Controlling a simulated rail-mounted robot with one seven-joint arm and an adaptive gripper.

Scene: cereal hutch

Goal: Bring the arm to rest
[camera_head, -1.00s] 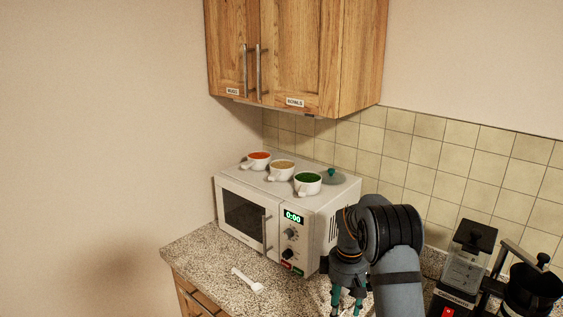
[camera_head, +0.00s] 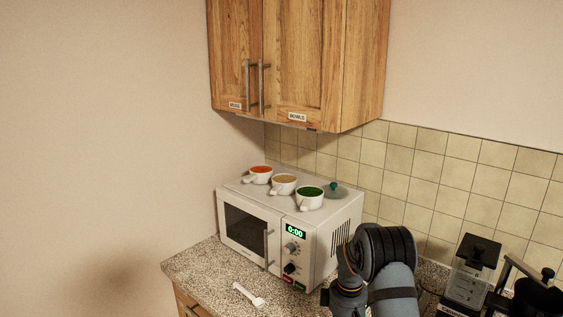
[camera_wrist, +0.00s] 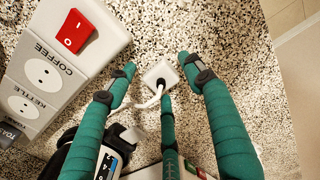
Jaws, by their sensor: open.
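My arm (camera_head: 385,255) is bent at the lower right of the head view, in front of the microwave's right side. My gripper's fingers are below the edge of that view. In the wrist view my gripper (camera_wrist: 160,75) has its teal fingers spread apart with nothing held between them. It is over the speckled countertop (camera_wrist: 190,25). I cannot tell the height of the fingers above the counter.
A white microwave (camera_head: 250,227) carries several bowls, including a green-filled one (camera_head: 310,195). A white utensil (camera_head: 247,293) lies on the counter. A power strip (camera_wrist: 65,50) with a red switch is near the fingers. Wooden cupboards (camera_head: 300,60) hang above.

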